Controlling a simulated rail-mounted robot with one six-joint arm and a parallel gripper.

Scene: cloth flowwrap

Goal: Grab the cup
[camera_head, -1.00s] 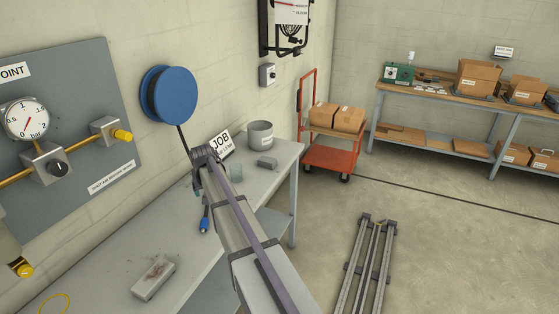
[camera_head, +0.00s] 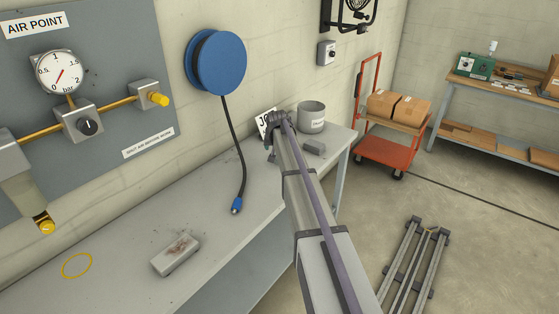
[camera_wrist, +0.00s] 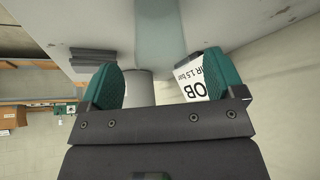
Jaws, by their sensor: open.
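In the wrist view, a pale blue-green, see-through shape (camera_wrist: 160,28), which looks like the cup, runs down from the top edge between my fingers. I cannot tell its exact distance from them. My gripper (camera_wrist: 160,62) is open, with teal finger pads apart to either side and nothing clamped. In the head view my gripper (camera_head: 275,125) is at the far end of my arm, over the back of the grey bench (camera_head: 225,232). The cup is hidden behind my arm there.
A grey bin (camera_head: 311,119) and a small grey block (camera_head: 314,147) stand right of my gripper. The JOB card (camera_head: 263,124) is behind it. A blue hose reel (camera_head: 217,62) hangs its hose left of my arm. A stained block (camera_head: 175,255) lies nearer.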

